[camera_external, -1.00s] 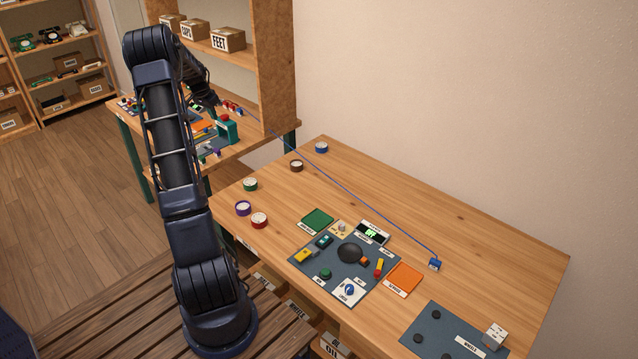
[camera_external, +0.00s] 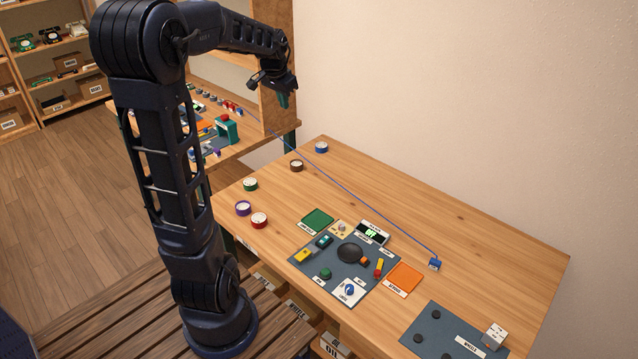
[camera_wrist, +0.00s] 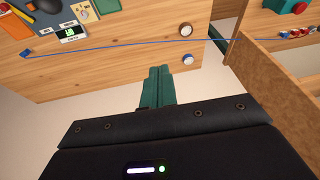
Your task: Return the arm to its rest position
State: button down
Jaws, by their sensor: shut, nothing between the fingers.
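My gripper (camera_external: 284,98) is raised in the air in front of the wooden shelf upright, above the gap between the back workbench and the near table. Its teal fingers are shut together with nothing between them, as the wrist view (camera_wrist: 155,88) also shows. My arm stands upright from its base on the slatted platform, with the upper links bent over to the right. The gripper touches nothing that I can see.
The near wooden table (camera_external: 480,232) bears a grey panel (camera_external: 322,280) with controls, a green pad (camera_external: 317,221), an orange pad (camera_external: 404,279) and several coloured rolls. A blue cord (camera_external: 350,195) crosses it. A shelf upright (camera_external: 279,50) stands close behind my gripper.

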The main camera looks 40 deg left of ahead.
jog(key=s+d+f+t+h, duration=0.1)
jog(key=s+d+f, duration=0.1)
jog(key=s+d, duration=2.3)
jog(key=shift+m, duration=0.4)
dwell(1.2)
